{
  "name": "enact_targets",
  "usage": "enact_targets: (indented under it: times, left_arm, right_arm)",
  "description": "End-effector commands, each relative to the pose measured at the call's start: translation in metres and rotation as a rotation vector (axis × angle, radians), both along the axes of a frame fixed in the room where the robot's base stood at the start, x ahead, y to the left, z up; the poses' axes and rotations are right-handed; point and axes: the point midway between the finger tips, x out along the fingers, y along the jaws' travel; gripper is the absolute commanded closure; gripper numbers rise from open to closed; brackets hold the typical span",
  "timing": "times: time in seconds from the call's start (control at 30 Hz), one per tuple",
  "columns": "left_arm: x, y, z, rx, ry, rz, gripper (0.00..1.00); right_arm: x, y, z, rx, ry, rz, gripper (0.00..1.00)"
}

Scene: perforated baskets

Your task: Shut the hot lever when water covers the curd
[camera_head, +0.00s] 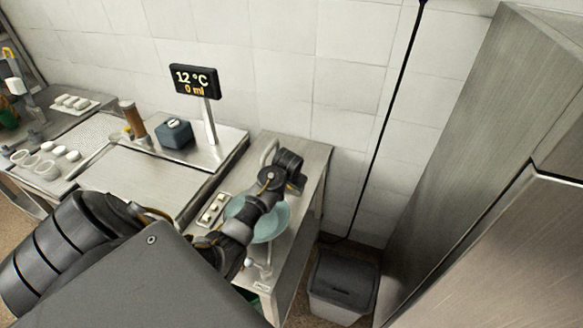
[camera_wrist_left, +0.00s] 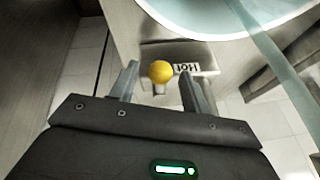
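A yellow ball knob (camera_wrist_left: 160,71) with a HOT label (camera_wrist_left: 187,69) beside it shows in the left wrist view. My left gripper (camera_wrist_left: 160,78) is open, one finger on each side of the knob, with small gaps visible. In the head view my left arm reaches over the teal bowl (camera_head: 277,222) to the back of the right counter, and the fingertips and knob are hidden there. The bowl's rim also shows in the wrist view (camera_wrist_left: 215,37). Curd and water level cannot be made out. A display (camera_head: 194,81) reads 12 °C and 0 ml. My right gripper is out of view.
A white-knobbed lever (camera_head: 249,263) stands at the counter's front. A small tray (camera_head: 213,222) holds white pieces left of the bowl. A grey bin (camera_head: 345,283) and tall steel cabinet (camera_head: 470,150) stand to the right. A dark teal box (camera_head: 174,133) sits by the display.

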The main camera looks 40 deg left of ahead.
Motion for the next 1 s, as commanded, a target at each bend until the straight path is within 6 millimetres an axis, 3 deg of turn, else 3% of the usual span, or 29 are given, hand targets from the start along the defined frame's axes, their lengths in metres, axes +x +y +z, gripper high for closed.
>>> enact_targets:
  times: [0.03,0.3,0.67,1.0]
  left_arm:
    - [0.000,0.000,0.000,0.000,0.000,0.000,0.60]
    - [0.000,0.000,0.000,0.000,0.000,0.000,0.95]
    - [0.002,-0.003,0.000,0.002,0.001,0.061,0.96]
    - [0.012,-0.017,0.001,0.003,-0.001,0.318,0.96]
  right_arm:
    - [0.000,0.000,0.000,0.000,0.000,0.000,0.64]
    - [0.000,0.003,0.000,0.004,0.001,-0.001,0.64]
    - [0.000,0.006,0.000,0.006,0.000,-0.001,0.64]
    - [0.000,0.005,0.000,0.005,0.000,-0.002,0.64]
